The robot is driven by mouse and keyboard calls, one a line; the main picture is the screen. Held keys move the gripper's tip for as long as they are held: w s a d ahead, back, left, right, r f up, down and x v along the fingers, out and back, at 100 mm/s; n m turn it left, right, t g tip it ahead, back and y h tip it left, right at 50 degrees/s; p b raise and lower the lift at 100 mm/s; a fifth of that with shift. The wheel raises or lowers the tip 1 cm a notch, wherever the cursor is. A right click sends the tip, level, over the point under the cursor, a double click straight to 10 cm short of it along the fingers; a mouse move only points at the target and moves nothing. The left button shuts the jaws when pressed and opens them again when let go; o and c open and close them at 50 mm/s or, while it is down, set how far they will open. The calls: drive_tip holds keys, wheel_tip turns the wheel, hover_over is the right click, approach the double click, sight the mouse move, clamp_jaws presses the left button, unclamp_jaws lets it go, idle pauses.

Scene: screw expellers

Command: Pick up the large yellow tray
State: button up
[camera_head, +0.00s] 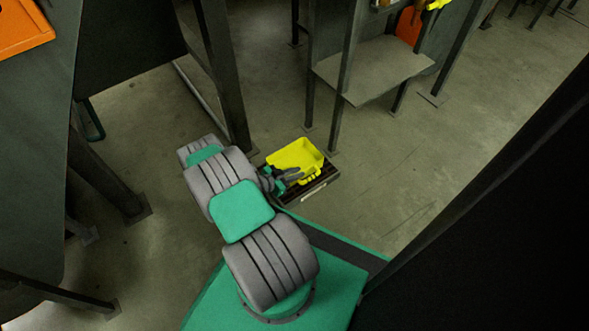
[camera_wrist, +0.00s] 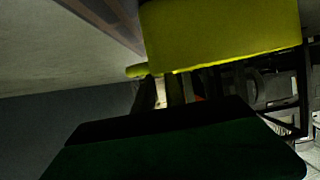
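The large yellow tray (camera_head: 296,153) is low down near the floor, beyond my arm in the head view. It shows over or on a dark slatted base; I cannot tell whether it touches it. My gripper (camera_head: 292,176) is at the tray's near left side, its dark fingers overlapping the tray's edge. In the wrist view the yellow tray (camera_wrist: 222,35) fills the top centre, very close to the camera. The fingertips are not clear there, and a dark green shape fills the bottom. Whether the fingers are closed on the edge cannot be made out.
The dark slatted base (camera_head: 318,188) is beneath the tray on the concrete floor. A dark metal post (camera_head: 226,85) stands just behind my wrist. A legged stand with a grey shelf (camera_head: 372,72) is behind the tray. Open floor (camera_head: 430,150) lies to the right.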

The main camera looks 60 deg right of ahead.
drive_tip(key=b+x, duration=0.1)
drive_tip(key=x, duration=0.3)
drive_tip(key=shift+s+d+f+b, duration=0.15)
drive_tip(key=shift+d+f+b, duration=0.05)
drive_tip(key=shift+f+b, duration=0.1)
drive_tip(key=shift+d+r, duration=0.1)
drive_tip(key=shift+d, duration=0.05)
clamp_jaws()
drive_tip(key=shift+r, duration=0.15)
idle(0.9)
